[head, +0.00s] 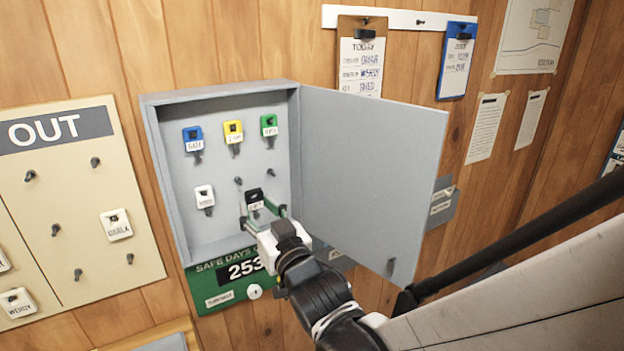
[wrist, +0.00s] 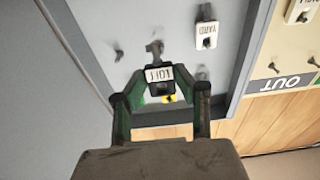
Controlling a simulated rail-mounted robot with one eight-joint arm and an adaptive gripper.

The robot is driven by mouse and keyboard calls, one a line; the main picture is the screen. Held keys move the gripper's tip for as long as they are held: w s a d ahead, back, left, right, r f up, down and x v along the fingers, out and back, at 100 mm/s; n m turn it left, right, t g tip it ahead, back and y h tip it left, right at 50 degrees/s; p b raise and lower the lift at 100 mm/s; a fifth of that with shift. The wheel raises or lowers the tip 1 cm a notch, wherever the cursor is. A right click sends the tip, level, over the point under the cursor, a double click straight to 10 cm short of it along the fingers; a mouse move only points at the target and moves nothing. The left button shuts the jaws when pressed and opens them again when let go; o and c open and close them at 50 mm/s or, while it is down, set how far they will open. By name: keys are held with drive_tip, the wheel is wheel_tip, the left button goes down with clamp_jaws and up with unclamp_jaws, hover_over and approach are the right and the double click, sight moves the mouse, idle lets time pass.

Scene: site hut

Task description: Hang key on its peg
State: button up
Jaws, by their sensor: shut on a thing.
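My gripper (head: 264,208) reaches into the grey key cabinet (head: 160,170) and is shut on a black-tagged key (head: 254,193). The wrist view shows the tag (wrist: 159,74) between the green fingertips (wrist: 160,92), its white label upside down and hard to read. The key's metal end (wrist: 155,47) points away from the gripper. A bare peg (head: 238,181) is just up and left of the key in the head view. The key appears apart from both pegs.
Blue (head: 193,138), yellow (head: 233,131) and green (head: 268,125) tagged keys hang in the upper row. A white-tagged key (head: 204,196) hangs lower left. The open cabinet door (head: 370,170) stands right of the gripper. The OUT board (head: 70,220) is at left.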

sight(238, 186)
drive_tip(key=shift+w, duration=0.1)
drive_tip(key=shift+w+a, duration=0.25)
drive_tip(key=shift+a, duration=0.25)
drive_tip(key=shift+w+a+f, duration=0.1)
drive_tip(key=shift+w+a, duration=0.35)
drive_tip(key=shift+w, duration=0.3)
drive_tip(key=shift+w+a+f, duration=0.15)
drive_tip(key=shift+w+a, duration=0.3)
drive_tip(key=shift+w, duration=0.25)
drive_tip(key=shift+w+a+f, duration=0.1)
drive_tip(key=shift+w+a, duration=0.35)
drive_tip(key=shift+w, duration=0.3)
drive_tip(key=shift+b+x, duration=0.6)
drive_tip(key=shift+x, duration=0.55)
drive_tip(key=shift+f, duration=0.1)
drive_tip(key=shift+f+b, duration=0.3)
drive_tip(key=shift+b, duration=0.15)
drive_tip(key=o, duration=1)
